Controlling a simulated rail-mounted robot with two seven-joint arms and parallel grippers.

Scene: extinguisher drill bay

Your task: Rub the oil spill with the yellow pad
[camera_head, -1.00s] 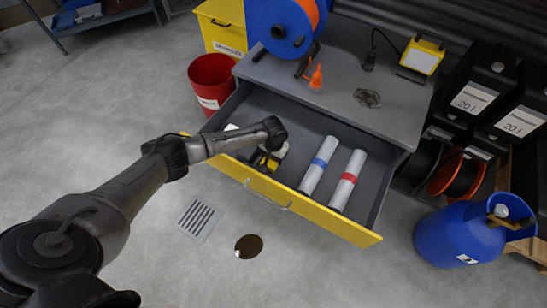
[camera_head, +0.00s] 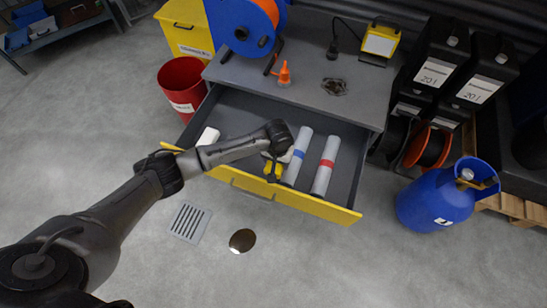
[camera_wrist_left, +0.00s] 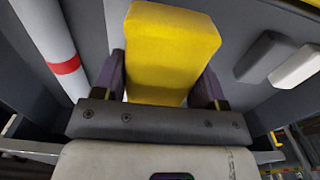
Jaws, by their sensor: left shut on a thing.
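My left gripper (camera_head: 274,157) is shut on the yellow pad (camera_head: 272,172), over the open drawer, just left of the blue-banded tube. In the left wrist view the pad (camera_wrist_left: 170,50) is a thick yellow block between the two fingers (camera_wrist_left: 166,88). A round, glossy dark brown patch (camera_head: 242,241) on the floor in front of the drawer looks like the oil spill. The pad is well apart from it. The right gripper is not in view.
The open drawer (camera_head: 335,211) has a yellow front and holds a blue-banded tube (camera_head: 298,157) and a red-banded tube (camera_head: 325,165). A floor grate (camera_head: 187,222) lies left of the brown patch. A dark flat patch (camera_head: 334,87) is on the bench top. A blue cylinder (camera_head: 432,206) stands at right.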

